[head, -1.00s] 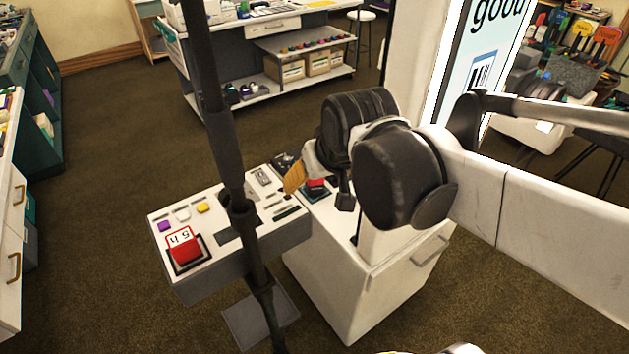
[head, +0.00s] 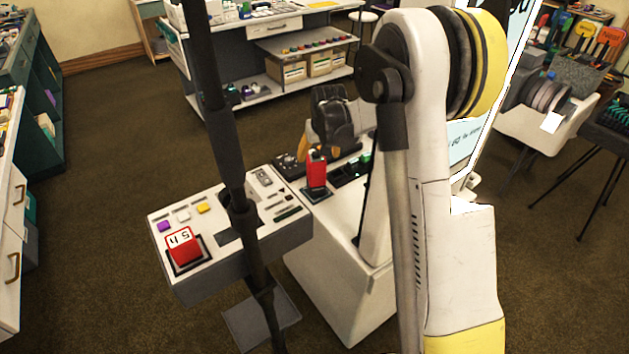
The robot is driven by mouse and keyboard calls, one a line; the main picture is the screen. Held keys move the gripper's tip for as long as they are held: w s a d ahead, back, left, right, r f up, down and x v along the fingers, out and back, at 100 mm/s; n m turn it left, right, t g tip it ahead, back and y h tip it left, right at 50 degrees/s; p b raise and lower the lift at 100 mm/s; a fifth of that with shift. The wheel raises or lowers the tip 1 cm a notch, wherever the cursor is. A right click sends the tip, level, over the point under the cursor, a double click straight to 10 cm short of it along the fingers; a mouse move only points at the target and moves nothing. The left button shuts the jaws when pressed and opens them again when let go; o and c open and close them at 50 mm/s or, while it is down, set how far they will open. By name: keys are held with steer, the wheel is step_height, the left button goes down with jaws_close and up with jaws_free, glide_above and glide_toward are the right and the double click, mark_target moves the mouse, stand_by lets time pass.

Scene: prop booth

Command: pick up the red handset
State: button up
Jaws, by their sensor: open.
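The red handset (head: 316,169) stands upright on a small dark base on top of the white cabinet, in the middle of the head view. My gripper (head: 318,147) is just behind and above it, with its dark body and a tan finger pad showing. The gripper is open and holds nothing that I can see. Its fingers are partly hidden by the handset, and I cannot tell whether they touch it.
A control panel (head: 274,221) with a large red button (head: 186,250) lies left of the handset. A dark vertical pole (head: 228,130) stands in front of the panel. Small dark and green items (head: 352,168) sit right of the handset. A shelf bench (head: 270,90) stands behind.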

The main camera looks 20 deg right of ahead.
mark_target(316, 175)
steer(key=b+x, duration=0.4)
steer(key=x, duration=0.6)
steer(key=shift+w+f, duration=0.15)
steer(key=shift+f, duration=0.05)
steer(key=shift+r, duration=0.1)
steer(key=shift+c, duration=0.3)
steer(key=c, duration=1.4)
